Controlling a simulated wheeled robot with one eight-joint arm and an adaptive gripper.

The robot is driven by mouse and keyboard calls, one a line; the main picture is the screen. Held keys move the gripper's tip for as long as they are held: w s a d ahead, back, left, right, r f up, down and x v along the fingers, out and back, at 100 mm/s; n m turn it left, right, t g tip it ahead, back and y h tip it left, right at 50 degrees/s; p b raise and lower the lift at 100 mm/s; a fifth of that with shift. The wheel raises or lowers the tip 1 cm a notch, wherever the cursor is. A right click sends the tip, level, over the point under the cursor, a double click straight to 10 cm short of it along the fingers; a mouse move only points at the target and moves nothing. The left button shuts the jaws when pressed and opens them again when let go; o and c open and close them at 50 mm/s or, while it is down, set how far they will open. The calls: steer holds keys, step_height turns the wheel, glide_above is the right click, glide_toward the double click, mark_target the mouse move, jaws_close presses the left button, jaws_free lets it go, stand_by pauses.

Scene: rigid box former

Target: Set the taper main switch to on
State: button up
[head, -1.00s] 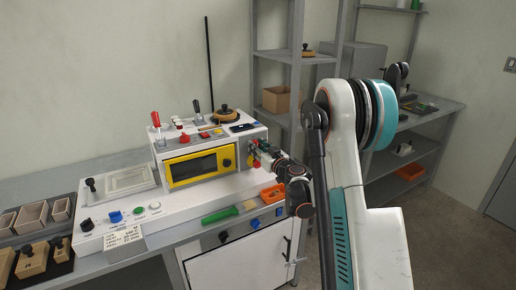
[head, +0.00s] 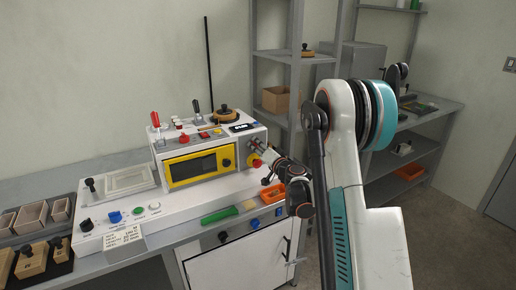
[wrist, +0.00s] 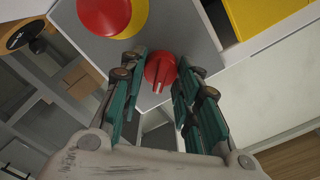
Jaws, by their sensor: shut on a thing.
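The main switch is a red rotary knob (wrist: 160,72) with a pale pointer line on the grey side panel (wrist: 190,30), as the wrist view shows. My gripper (wrist: 160,64) has its green fingers on either side of the knob and is shut on it. In the head view my gripper (head: 256,151) is at the right side of the white machine (head: 200,147), and the knob is hidden there.
A large red button on a yellow base (wrist: 103,14) sits close to the fingers on the same panel; it also shows in the head view (head: 256,163). An orange bin (head: 297,193) and a green-handled tool (head: 219,215) lie on the bench below. A yellow-framed window (head: 198,167) faces front.

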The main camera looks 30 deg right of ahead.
steer(key=m, duration=0.4)
steer(key=shift+m, duration=0.3)
steer(key=shift+d+f+m, duration=0.1)
steer(key=shift+m, duration=1.8)
steer(key=o, duration=1.1)
steer(key=shift+c, duration=0.2)
steer(key=s, duration=1.2)
steer(key=shift+d, duration=0.2)
